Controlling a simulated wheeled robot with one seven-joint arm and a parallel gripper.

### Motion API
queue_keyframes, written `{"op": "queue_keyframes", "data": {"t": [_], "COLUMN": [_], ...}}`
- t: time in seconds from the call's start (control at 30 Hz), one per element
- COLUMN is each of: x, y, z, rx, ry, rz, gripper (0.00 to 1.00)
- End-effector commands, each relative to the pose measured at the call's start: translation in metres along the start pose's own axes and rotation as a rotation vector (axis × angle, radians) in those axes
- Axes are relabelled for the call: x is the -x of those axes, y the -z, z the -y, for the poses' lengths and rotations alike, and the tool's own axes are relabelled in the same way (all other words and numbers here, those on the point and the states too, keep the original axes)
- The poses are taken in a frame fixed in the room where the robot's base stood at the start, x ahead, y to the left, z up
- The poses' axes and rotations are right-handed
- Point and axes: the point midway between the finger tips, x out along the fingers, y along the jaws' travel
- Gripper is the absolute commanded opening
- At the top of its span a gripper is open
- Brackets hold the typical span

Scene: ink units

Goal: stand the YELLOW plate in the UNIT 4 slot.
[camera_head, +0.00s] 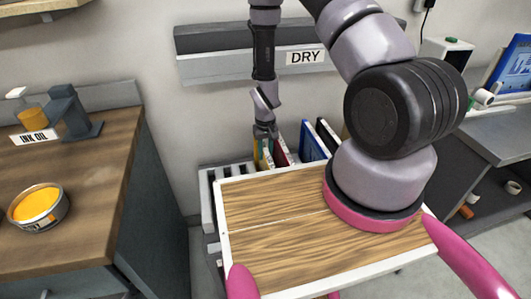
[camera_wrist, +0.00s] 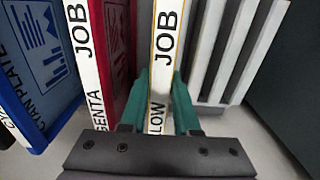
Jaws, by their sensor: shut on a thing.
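My gripper (camera_head: 265,133) points down over the rack behind my wooden-topped body. In the wrist view its teal fingers (camera_wrist: 164,95) are shut on the yellow plate (camera_wrist: 158,110), one on each side of its white, yellow-lined edge reading "...LOW JOB". The yellow plate also shows in the head view (camera_head: 264,157), upright under the gripper. Its lower part is hidden, so I cannot tell whether it rests in a slot. No UNIT 4 label is readable in either view.
The magenta plate (camera_wrist: 113,60) stands just left of the yellow one, with the cyan plate (camera_wrist: 40,50) beyond it. Empty white rack dividers (camera_wrist: 222,50) lie to the right. A DRY shelf (camera_head: 215,62) is on the wall behind. An ink-oil bench (camera_head: 90,190) stands at left.

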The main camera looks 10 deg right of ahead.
Motion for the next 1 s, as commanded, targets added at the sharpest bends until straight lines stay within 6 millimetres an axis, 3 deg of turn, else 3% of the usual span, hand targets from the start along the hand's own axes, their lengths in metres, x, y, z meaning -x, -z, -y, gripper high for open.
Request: {"op": "queue_keyframes", "data": {"t": [0.47, 0.5, 0.57, 0.87, 1.0], "x": [-0.005, -0.006, -0.005, -0.005, 0.005], "y": [0.0, 0.0, 0.0, 0.0, 0.001], "z": [0.0, 0.0, 0.0, 0.0, 0.0], "rx": [0.0, 0.0, 0.0, 0.0, 0.0], "ry": [0.0, 0.0, 0.0, 0.0, 0.0], "rz": [0.0, 0.001, 0.001, 0.0, -0.002], "gripper": [0.0, 0.41, 0.64, 0.65, 0.65]}}
